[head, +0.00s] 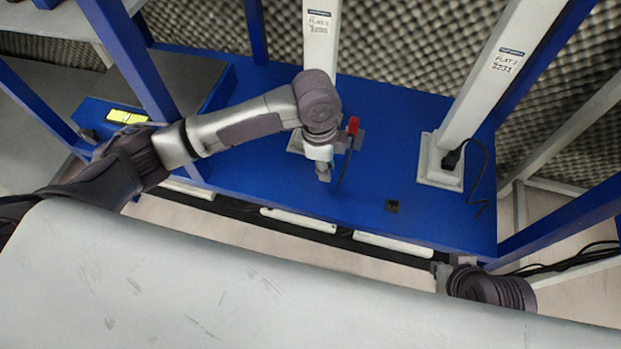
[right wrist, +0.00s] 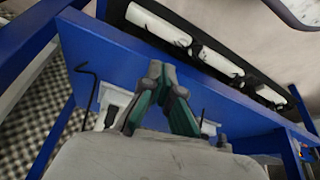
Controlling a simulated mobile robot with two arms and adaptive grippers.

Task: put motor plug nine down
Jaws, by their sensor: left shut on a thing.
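A small red plug (head: 353,125) with a thin black cable hanging from it is at my left gripper (head: 347,140) in the head view. The left gripper is shut on it, above the blue deck (head: 270,195) and in front of the middle white post. The plug's lower part is partly hidden by the gripper. Whether it is number nine cannot be read. My right gripper (head: 440,272) is at the deck's front right edge. Its green-padded fingers (right wrist: 163,80) meet at the tips in the right wrist view, with nothing seen between them.
A white post (head: 490,85) stands on the deck at right, with a black plug (head: 452,158) and loose cable at its base. A small black socket-like piece (head: 392,206) lies on the bare deck. A grey surface (head: 220,275) fills the foreground. Blue uprights flank the deck.

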